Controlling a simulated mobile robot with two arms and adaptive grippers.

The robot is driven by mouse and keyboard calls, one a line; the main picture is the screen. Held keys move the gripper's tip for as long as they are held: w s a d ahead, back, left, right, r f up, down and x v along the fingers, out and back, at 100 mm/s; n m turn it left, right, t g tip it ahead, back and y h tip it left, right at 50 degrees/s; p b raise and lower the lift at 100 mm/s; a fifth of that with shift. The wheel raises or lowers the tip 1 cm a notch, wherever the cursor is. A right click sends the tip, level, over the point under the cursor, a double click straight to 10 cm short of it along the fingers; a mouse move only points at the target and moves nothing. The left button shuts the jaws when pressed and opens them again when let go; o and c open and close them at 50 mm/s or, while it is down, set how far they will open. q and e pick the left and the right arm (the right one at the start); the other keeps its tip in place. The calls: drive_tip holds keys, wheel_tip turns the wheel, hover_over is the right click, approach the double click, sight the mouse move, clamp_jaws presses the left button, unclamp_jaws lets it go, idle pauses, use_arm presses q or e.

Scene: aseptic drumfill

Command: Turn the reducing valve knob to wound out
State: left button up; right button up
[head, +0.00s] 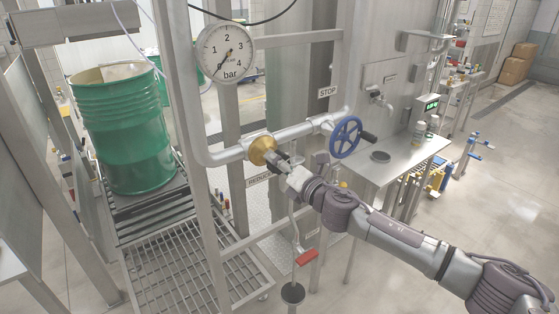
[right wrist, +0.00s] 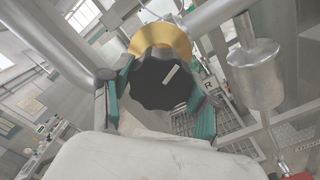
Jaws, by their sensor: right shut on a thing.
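The reducing valve has a brass-coloured body (head: 263,150) on the steel pipe, and it also shows as a yellow disc in the right wrist view (right wrist: 161,36). Its black lobed knob (right wrist: 160,79) faces the wrist camera and carries a pale line mark that leans to the upper right. My right gripper (head: 283,163) is at the knob. In the right wrist view its green-padded fingers stand on both sides of the knob, shut on it. In the head view the knob is mostly hidden by the gripper. My left gripper is not in view.
A pressure gauge in bar (head: 225,52) hangs above the valve. A blue handwheel (head: 345,137) is on the pipe to the right, near a STOP label. A green drum (head: 124,128) stands on rollers at left. A red-handled lever (head: 306,258) is below my right arm.

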drive_tip(key=n+p, duration=0.2)
drive_tip(key=n, duration=0.4)
drive_tip(key=shift+n, duration=0.3)
drive_tip(key=n+p, duration=0.1)
drive_tip(key=n, duration=0.3)
drive_tip(key=shift+f+n+p, duration=0.15)
drive_tip(key=shift+n+p, duration=0.45)
drive_tip(key=shift+n, duration=0.6)
drive_tip(key=o, duration=1.2)
drive_tip(key=shift+c, duration=0.2)
drive_tip(key=shift+d, duration=0.1)
drive_tip(key=v, duration=1.2)
